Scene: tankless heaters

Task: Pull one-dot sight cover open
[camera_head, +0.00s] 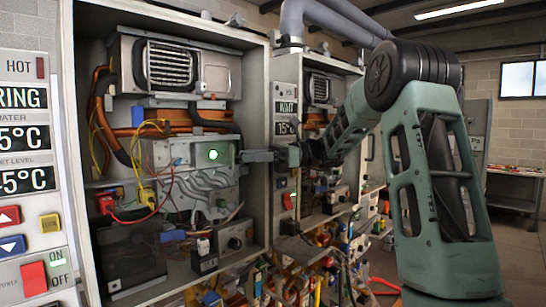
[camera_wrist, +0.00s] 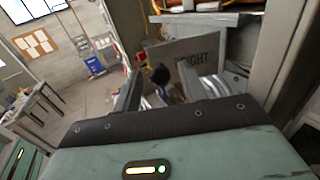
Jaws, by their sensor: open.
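The sight cover (camera_wrist: 205,48) is a grey plate in the wrist view, with lettering that reads "IGHT" where it is not hidden. A dark round knob (camera_wrist: 160,75) stands out from the plate. My gripper (camera_wrist: 168,85) is open, and the knob shows between its two fingers; I see no grip on it. In the head view, my gripper (camera_head: 254,156) reaches in from the right to the right side of a grey box (camera_head: 160,153) with a round green light (camera_head: 214,154). The cover's dot marking cannot be made out.
The open heater cabinet (camera_head: 257,90) has a side wall close to my gripper. Orange pipes (camera_head: 180,128) and red and yellow wires surround the grey box. A second heater cabinet (camera_head: 287,100) stands to the right. Open floor (camera_wrist: 80,125) shows at left in the wrist view.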

